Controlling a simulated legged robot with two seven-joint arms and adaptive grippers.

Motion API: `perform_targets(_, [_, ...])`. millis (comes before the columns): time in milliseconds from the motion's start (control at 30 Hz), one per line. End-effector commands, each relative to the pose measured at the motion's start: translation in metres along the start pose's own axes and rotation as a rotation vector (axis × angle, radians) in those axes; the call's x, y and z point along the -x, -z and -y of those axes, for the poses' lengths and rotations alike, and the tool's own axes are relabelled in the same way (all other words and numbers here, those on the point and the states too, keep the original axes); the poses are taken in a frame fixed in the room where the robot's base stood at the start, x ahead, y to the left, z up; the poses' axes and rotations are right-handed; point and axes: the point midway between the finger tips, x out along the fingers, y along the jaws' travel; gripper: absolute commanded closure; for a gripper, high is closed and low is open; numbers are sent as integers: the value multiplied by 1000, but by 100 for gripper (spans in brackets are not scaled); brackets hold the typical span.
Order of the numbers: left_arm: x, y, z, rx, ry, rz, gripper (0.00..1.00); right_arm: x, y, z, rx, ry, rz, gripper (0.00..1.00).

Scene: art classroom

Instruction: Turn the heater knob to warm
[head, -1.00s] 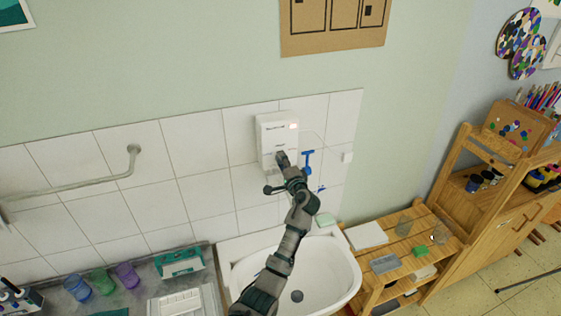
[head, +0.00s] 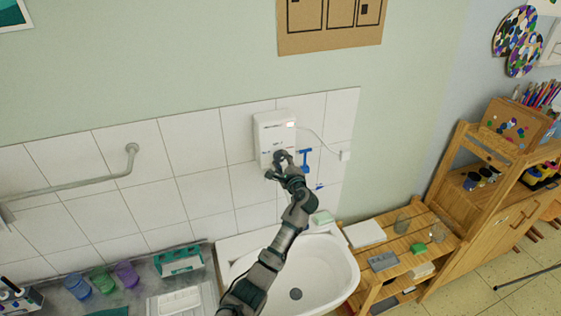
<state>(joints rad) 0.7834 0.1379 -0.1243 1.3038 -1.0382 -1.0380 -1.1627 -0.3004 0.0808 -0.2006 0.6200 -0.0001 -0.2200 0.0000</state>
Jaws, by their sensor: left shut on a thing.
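My left gripper (head: 281,161) is at the lower front of the heater, shut on the heater knob. The knob itself is hidden behind the fingers, so its setting cannot be read. My right gripper is not in view.
A blue tap handle (head: 305,160) is just right of the gripper. A wooden shelf (head: 440,247) stands to the right, and a grab rail (head: 95,181) is on the left wall.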

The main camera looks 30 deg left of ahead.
Motion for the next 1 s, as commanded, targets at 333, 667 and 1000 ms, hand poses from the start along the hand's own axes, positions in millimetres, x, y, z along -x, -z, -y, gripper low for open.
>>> perform_targets(333, [0,6,-8,-24,-14,-11,92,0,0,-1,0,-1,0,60])
perform_targets(667, [-1,4,-8,-20,-11,-9,32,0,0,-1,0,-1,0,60])
perform_targets(1000, [7,0,-4,-15,-4,-4,32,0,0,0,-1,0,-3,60])
